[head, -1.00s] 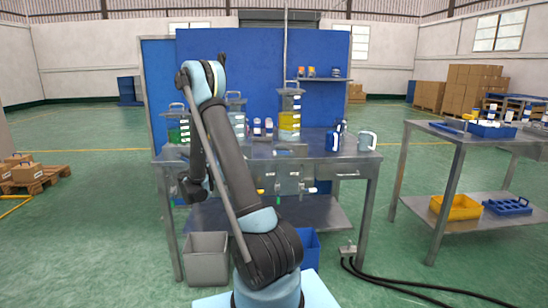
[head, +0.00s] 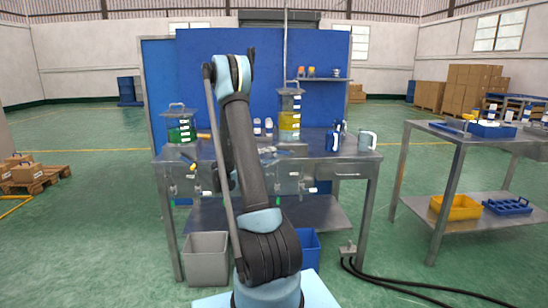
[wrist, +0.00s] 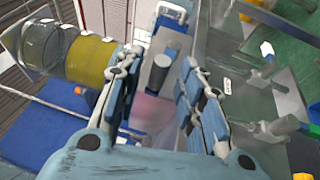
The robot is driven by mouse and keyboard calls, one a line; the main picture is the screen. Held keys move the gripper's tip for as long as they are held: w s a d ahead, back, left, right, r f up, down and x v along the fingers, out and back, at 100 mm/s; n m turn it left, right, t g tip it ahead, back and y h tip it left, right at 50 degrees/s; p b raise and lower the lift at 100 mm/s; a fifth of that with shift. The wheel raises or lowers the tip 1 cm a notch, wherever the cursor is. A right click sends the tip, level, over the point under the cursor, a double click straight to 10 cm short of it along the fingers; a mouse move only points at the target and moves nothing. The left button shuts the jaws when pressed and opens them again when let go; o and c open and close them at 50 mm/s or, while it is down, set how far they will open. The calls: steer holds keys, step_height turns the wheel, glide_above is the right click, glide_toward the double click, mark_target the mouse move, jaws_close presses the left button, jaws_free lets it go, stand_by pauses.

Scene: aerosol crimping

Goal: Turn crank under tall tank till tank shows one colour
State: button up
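The tall tank (head: 289,115) stands on the bench in the head view, with yellow liquid in its lower part and a paler section above. In the wrist view the tank (wrist: 88,57) lies sideways at upper left, showing a yellow band beside a clear grey one. My gripper (wrist: 163,66) is open, its blue-padded fingers spread apart. A grey rounded metal piece (wrist: 157,72) shows between and beyond the fingertips; I cannot tell whether it is the crank or whether the fingers touch it. In the head view my gripper (head: 268,156) is small, below the tank.
A shorter tank with green liquid (head: 181,128) stands at the bench's left. Several small handles with coloured tips hang along the bench front (head: 313,190). A pale mug (head: 367,140) and blue items (head: 334,138) stand at right. Bins (head: 207,258) sit below.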

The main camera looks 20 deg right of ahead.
mark_target(283, 154)
steer(key=shift+w+d+r, duration=0.1)
steer(key=shift+d, duration=0.55)
steer(key=shift+w+d+r, duration=0.1)
steer(key=shift+d, duration=0.55)
jaws_close()
steer(key=shift+r, duration=0.1)
